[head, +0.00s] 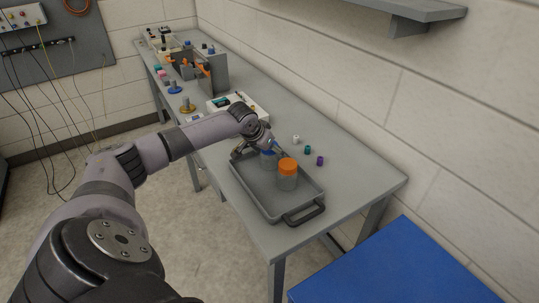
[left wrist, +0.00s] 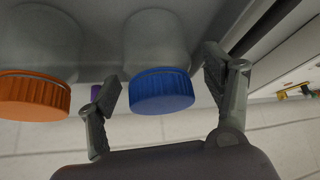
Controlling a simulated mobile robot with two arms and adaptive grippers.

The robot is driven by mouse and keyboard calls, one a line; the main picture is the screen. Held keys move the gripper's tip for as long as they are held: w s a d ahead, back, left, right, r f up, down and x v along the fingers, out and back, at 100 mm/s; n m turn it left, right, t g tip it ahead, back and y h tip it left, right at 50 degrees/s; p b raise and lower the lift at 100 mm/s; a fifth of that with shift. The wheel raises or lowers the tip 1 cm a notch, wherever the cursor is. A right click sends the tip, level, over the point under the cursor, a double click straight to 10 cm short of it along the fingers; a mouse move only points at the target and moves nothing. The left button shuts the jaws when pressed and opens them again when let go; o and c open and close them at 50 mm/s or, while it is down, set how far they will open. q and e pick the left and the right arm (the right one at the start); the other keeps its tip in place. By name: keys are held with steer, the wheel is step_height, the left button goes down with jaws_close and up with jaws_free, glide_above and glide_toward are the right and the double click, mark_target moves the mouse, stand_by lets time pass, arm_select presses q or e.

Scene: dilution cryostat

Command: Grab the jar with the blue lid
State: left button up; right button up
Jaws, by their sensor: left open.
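The jar with the blue lid (head: 267,160) stands in a grey tray (head: 262,199), partly hidden by my left gripper in the head view. In the left wrist view the blue-lidded jar (left wrist: 160,85) lies between the two fingers, with clear gaps to each side. My left gripper (left wrist: 162,85) is open, and I see no contact with the jar. A jar with an orange lid (head: 287,175) stands close beside it in the tray. It also shows at the left of the left wrist view (left wrist: 36,90), outside the fingers. My right gripper is not in view.
Small white, green (head: 307,150) and purple (head: 320,160) items stand on the table behind the tray. A white box (head: 250,106) and more equipment occupy the table's far end. A wall runs along the table's right side. A blue surface (head: 400,268) is at the lower right.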

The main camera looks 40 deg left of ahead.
arm_select(q)
steer(key=shift+s, duration=0.1)
steer(key=c, duration=1.3)
